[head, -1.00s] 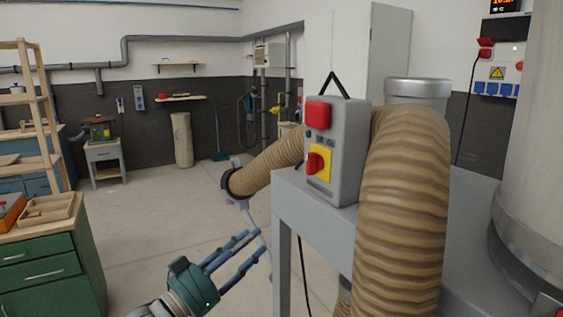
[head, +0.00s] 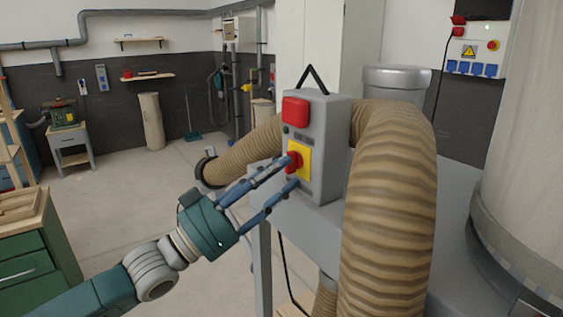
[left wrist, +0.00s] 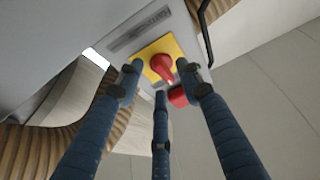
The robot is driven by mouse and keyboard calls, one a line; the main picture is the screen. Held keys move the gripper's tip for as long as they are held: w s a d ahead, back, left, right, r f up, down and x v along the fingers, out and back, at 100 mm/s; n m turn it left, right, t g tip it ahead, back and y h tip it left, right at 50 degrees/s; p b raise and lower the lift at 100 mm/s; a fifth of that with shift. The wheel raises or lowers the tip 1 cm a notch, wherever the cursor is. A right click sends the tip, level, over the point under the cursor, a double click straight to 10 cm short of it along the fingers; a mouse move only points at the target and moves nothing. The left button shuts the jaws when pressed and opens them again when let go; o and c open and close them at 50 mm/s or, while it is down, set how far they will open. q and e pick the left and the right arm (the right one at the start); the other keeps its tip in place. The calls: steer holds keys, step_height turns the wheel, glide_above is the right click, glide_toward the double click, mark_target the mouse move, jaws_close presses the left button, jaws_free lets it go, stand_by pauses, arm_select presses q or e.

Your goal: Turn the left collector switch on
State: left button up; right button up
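The collector switch is a red rotary knob (head: 293,160) on a yellow plate (head: 305,162), on the front of a grey control box (head: 329,150). A larger red button (head: 295,110) sits above it. My left gripper (head: 290,170) is at the knob, with its blue fingers spread on either side of it. In the left wrist view the knob (left wrist: 164,68) lies between the open fingertips (left wrist: 161,78), with the yellow plate behind. I cannot tell whether any finger touches it. My right gripper is not in view.
A ribbed tan hose (head: 392,200) arches right beside the box. The box stands on a grey metal bench (head: 285,205). A green cabinet (head: 30,260) is at the left. Open floor (head: 130,200) lies between the cabinet and the bench.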

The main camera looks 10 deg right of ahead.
arm_select(q)
steer(key=shift+w+d+r, duration=0.2)
steer(key=shift+d+r, duration=0.1)
steer(key=shift+d, duration=0.25)
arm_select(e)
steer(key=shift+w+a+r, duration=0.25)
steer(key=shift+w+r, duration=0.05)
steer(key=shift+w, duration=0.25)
arm_select(q)
jaws_close()
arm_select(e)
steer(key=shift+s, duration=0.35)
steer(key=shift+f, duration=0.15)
